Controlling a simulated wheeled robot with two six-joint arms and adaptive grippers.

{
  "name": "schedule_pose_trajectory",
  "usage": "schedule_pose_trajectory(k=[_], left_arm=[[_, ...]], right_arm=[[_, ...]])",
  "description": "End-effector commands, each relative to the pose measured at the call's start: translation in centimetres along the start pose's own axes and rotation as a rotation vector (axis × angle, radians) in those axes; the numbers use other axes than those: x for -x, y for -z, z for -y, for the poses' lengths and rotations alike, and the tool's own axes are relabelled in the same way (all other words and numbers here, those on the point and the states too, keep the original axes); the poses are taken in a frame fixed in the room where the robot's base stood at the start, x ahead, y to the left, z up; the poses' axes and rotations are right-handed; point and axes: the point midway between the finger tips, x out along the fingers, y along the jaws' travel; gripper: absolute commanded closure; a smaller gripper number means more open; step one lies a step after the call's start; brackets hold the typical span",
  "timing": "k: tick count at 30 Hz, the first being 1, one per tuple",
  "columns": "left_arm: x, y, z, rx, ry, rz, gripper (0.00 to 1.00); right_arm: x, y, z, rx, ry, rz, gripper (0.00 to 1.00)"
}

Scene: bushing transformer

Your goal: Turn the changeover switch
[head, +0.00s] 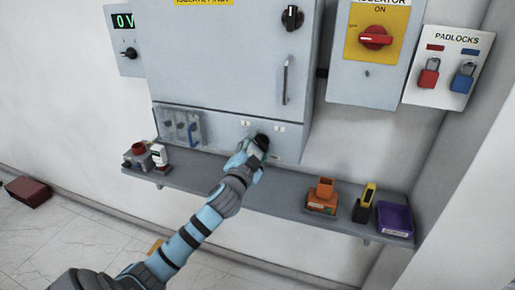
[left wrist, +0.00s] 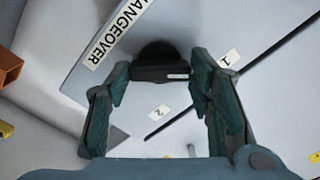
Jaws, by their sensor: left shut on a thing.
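The changeover switch is a black rotary knob (head: 263,141) on the lower panel of the grey cabinet. In the left wrist view the knob (left wrist: 160,62) has a small pale mark on its bar, with the labels 1 (left wrist: 230,58) and 2 (left wrist: 159,112) near it and the word CHANGEOVER on a plate (left wrist: 115,35). My left gripper (head: 256,148) is at the knob; in the left wrist view its two fingers (left wrist: 160,76) are on either side of the knob's bar, shut on it. In the head view the gripper partly hides the knob. My right gripper is not in view.
A grey shelf (head: 283,207) runs below the cabinet. It holds an orange block-shaped item (head: 322,196), a yellow and black tool (head: 364,203), a purple bin (head: 395,218) and items at left. The isolator box (head: 368,84) and padlock board (head: 446,66) hang at right.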

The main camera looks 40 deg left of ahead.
Motion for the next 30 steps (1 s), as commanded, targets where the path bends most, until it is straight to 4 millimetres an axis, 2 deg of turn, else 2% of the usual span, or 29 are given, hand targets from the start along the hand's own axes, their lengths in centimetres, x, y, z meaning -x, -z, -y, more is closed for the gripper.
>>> schedule_pose_trajectory(k=[14,15,18,26,30], left_arm=[[0.0,-0.2,-0.2,0.019,-0.004,0.005,0.8],[0.0,-0.2,-0.2,0.019,-0.004,0.005,0.45],[0.0,-0.2,-0.1,0.018,-0.003,0.004,0.32],[0.0,-0.1,-0.1,0.016,-0.001,0.002,0.32],[1.1,-0.1,-0.1,0.013,-0.002,0.0,0.32]], right_arm=[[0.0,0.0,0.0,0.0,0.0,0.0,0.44],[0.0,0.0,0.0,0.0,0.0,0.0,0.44],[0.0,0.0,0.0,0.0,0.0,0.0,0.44],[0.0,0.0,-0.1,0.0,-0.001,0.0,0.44],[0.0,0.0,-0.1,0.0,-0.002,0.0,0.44]])
